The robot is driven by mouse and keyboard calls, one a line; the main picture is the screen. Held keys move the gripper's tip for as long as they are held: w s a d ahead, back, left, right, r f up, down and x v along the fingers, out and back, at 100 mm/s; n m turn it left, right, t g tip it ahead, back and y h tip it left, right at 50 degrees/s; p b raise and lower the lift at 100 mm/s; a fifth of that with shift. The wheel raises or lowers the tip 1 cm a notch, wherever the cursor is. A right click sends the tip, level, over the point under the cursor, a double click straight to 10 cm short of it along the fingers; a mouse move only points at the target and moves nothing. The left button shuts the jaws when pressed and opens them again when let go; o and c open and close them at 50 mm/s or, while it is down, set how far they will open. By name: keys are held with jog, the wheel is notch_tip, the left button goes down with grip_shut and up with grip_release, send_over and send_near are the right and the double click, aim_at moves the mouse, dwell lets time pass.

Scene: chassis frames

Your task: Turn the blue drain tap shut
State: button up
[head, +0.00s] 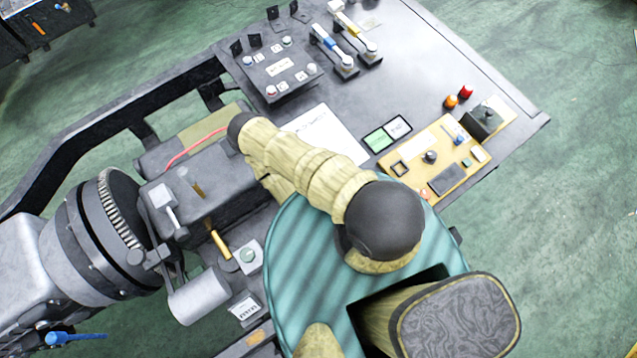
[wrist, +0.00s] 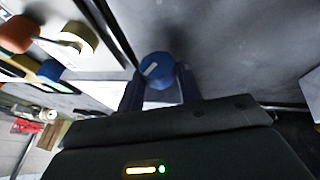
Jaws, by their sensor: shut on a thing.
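In the wrist view a round blue knob (wrist: 157,68), which I take to be the blue drain tap, sits between the two dark fingers of my gripper (wrist: 160,84). It has a pale mark on its face. My gripper is shut on it, with a finger at either side. In the head view my arm hides the gripper, and the held knob is not visible there. A blue lever (head: 75,337) shows at the lower left of the head view, away from my arm.
The grey bench (head: 425,60) carries a switch panel (head: 279,68), two levers with coloured bands and a yellow control board (head: 435,155). A large machine housing (head: 85,240) stands at left. In the wrist view an orange knob (wrist: 18,33) and a yellowish cylinder (wrist: 78,39) lie left of the fingers.

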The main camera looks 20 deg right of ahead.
jog(key=shift+d+r+y+p, duration=0.1)
jog(key=shift+d+y+p, duration=0.05)
jog(key=shift+y+p, duration=0.45)
jog(key=shift+d+m+g+y+p, duration=0.25)
jog(key=shift+m+g+y+p, duration=0.25)
jog(key=shift+y, duration=0.9)
jog(key=o, duration=1)
jog(key=shift+w, duration=0.1)
